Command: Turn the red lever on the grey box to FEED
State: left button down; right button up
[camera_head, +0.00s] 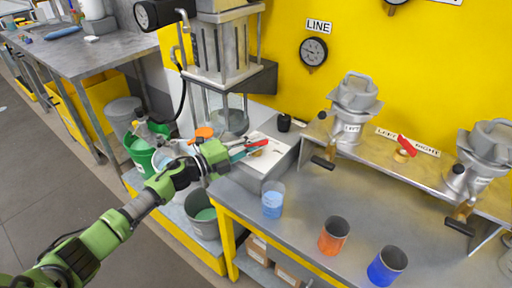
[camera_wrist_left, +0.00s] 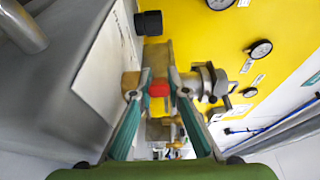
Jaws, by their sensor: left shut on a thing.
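The grey box (camera_head: 285,158) stands at the left end of the bench, with a white plate on top. Its red lever (camera_head: 258,144) sits on a brass hub on that plate. My left gripper (camera_head: 243,152) reaches in from the left and is shut on the red lever. In the left wrist view the lever's red end (camera_wrist_left: 158,89) shows between the two teal fingers. The lettering on the plate, including FEED, is too small to read. My right gripper is not in view.
A second red lever (camera_head: 407,146) sits between LEFT and RIGHT labels on the shelf. A light-blue cup (camera_head: 273,199), an orange cup (camera_head: 334,235) and a blue cup (camera_head: 387,266) stand on the bench. Buckets are at the left.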

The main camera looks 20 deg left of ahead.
pick_arm(q)
jog(key=shift+f+m+g+h+b, duration=0.1)
jog(key=shift+m+g+h+b, duration=0.2)
dwell(0.4)
jog(key=c, duration=2.2)
grip_release()
jog(key=shift+c, duration=0.2)
